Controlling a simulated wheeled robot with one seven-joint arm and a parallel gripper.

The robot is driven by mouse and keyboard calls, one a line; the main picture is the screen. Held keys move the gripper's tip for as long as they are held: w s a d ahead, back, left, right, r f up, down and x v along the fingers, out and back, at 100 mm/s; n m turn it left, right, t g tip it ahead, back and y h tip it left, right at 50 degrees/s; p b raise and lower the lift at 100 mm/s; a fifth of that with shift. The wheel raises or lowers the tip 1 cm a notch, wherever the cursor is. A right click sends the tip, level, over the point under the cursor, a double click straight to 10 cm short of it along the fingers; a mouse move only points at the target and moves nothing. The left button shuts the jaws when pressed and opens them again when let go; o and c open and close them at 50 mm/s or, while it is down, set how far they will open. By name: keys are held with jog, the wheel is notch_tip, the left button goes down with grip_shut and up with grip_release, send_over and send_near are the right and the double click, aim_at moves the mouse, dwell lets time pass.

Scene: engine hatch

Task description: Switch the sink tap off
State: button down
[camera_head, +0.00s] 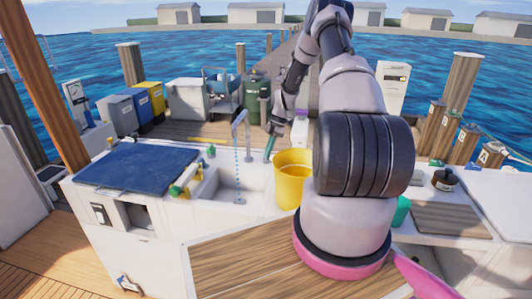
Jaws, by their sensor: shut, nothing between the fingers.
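The sink tap (240,117) stands at the back of the white sink (213,195), with its head raised. A thin, broken blue line of water (238,165) falls from it to the sink floor, so the tap appears to be running. My gripper (268,157) points down just right of the tap, near the back right edge of the sink. It is shut and looks empty, apart from the tap head. Its fingertips are small here, and I cannot tell whether they touch anything. I cannot clearly make out the tap's handle.
A yellow bucket (291,182) stands right of the sink, close to my gripper, with a white bottle (299,128) behind. A yellow-ended roll (186,181) lies left of the sink beside a dark blue panel (137,166). My arm hides part of the right counter.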

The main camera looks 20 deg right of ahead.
jog(key=shift+s+d, duration=0.1)
jog(key=shift+d, duration=0.7)
jog(key=shift+d+n+g, duration=0.3)
jog(key=shift+d+n, duration=0.05)
jog(key=shift+n, duration=0.65)
jog(key=shift+w+d, duration=0.3)
jog(key=shift+d, duration=0.3)
jog(key=shift+w+d, duration=0.1)
jog(key=shift+d, duration=0.1)
